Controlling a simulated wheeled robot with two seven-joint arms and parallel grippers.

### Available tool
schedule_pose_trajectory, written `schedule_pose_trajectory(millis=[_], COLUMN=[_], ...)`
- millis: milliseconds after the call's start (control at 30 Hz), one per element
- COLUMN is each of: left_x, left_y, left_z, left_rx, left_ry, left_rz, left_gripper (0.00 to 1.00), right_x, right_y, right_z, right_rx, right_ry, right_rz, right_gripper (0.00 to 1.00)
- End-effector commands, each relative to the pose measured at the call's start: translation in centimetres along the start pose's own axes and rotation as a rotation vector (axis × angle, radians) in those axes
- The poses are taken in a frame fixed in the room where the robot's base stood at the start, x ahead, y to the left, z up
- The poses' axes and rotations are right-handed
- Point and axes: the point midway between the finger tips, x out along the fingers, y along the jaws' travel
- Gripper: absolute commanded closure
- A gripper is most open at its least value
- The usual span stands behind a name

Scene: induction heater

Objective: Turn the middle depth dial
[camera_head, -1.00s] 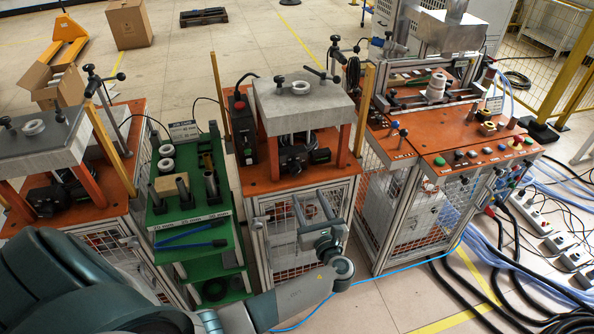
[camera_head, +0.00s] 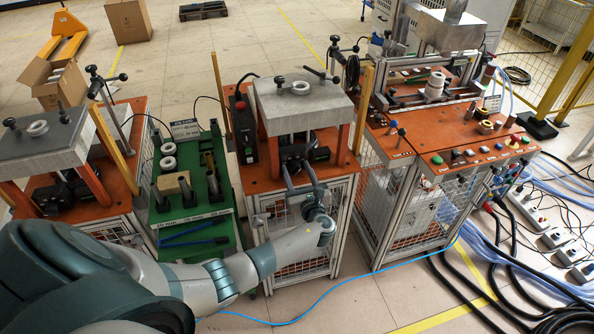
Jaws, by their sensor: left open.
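The middle station (camera_head: 262,182) has an orange top with a grey metal block (camera_head: 332,103) raised on orange legs. A pale ring (camera_head: 300,88) and a black-knobbed lever (camera_head: 320,74) sit on the block. A dark device (camera_head: 318,154) is under the block near the front edge. Which of these parts is the depth dial, I cannot tell. My left gripper (camera_head: 298,166) is open, fingers pointing away from me, over the front of the middle station just before the dark device. Its fingers partly cover that area; contact is unclear. My right gripper is not seen.
A similar station (camera_head: 50,147) stands at the left, with a green cart (camera_head: 222,226) between. A control station (camera_head: 420,160) with coloured buttons stands at the right. Cardboard boxes (camera_head: 128,22) are at the back. A blue cable (camera_head: 350,290) crosses the floor.

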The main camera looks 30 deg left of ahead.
Motion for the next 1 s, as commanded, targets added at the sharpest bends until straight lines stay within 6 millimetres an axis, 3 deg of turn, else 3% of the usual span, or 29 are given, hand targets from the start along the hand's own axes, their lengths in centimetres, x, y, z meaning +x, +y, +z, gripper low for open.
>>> schedule_pose_trajectory(millis=[167, 333, 367, 567, 800, 1000], left_x=[0.0, 0.0, 0.0, 0.0, -0.1, 0.0], left_y=[0.0, 0.0, 0.0, 0.0, 0.1, 0.1], left_z=[0.0, 0.0, 0.0, -0.2, -0.4, 0.0], left_rx=[0.000, 0.001, 0.001, -0.033, -0.229, -0.277], left_ry=[0.000, 0.000, 0.000, 0.000, 0.000, 0.000], left_rz=[0.000, 0.000, 0.000, 0.000, -0.001, 0.000], left_gripper=[0.51, 0.89, 0.92, 0.92, 0.92, 0.92], right_x=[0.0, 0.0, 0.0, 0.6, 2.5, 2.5], right_y=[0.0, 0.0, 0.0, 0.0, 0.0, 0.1], right_z=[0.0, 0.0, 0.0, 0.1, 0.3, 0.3], right_rx=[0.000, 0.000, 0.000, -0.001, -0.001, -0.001], right_ry=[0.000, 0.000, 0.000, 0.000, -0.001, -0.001], right_rz=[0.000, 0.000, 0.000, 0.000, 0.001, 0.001], right_gripper=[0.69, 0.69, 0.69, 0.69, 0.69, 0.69])
